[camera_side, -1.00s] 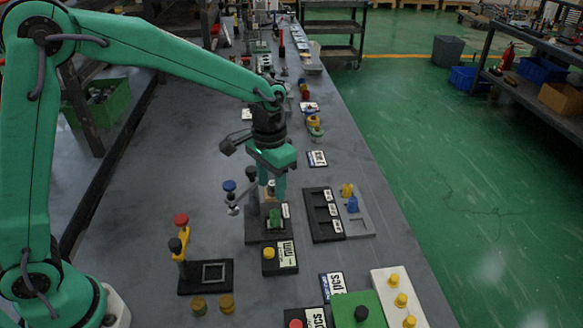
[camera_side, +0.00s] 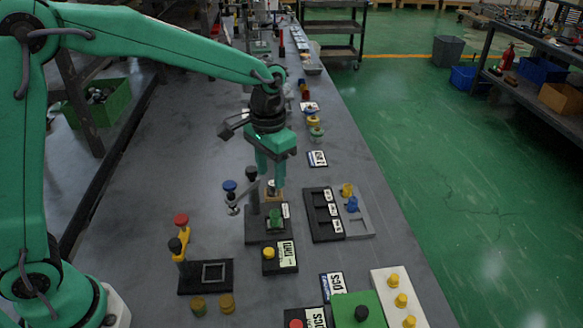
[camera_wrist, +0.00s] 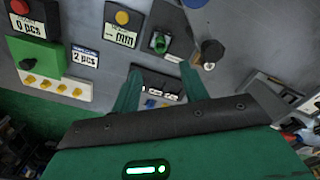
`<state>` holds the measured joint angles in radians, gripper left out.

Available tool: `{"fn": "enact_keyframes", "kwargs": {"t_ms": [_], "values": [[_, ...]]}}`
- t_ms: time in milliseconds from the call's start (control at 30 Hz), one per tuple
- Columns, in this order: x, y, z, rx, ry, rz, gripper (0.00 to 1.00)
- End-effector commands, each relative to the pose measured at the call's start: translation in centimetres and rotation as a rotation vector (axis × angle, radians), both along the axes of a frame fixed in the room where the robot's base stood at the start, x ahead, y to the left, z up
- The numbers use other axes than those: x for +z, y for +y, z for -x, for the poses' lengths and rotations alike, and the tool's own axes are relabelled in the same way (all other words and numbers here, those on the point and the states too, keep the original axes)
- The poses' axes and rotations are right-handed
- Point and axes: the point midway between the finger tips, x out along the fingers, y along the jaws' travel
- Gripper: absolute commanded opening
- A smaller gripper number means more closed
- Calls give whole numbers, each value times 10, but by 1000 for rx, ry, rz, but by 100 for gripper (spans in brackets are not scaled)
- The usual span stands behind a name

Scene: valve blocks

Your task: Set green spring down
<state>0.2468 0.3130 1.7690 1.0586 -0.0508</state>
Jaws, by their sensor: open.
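The green spring (camera_side: 275,219) stands on the black base of a fixture (camera_side: 254,237) with a dark post. It also shows in the wrist view (camera_wrist: 159,42), at the top centre, clear of my fingers. My gripper (camera_side: 269,182) is open and empty, above and behind the spring in the side view. In the wrist view my two green fingers (camera_wrist: 159,67) are spread apart with nothing between them. The spring's lower end is too small to make out.
A black labelled tray (camera_side: 323,216) lies right of the fixture. A yellow-button counter box (camera_side: 279,257) sits in front. A post with red and black knobs (camera_side: 181,240) stands at the left. The table is bare farther left.

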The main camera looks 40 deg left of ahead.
Motion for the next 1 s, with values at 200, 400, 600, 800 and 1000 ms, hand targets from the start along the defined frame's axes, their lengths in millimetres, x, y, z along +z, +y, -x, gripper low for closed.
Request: {"fn": "enact_keyframes", "kwargs": {"t_ms": [200, 400, 600, 800, 1000], "values": [[14, 9, 9, 12, -28, 7, 44], [40, 27, 31, 37, -89, 20, 44], [66, 48, 63, 67, -164, 33, 44], [83, 67, 98, 97, -240, 42, 44], [93, 83, 133, 128, -319, 48, 44]]}}
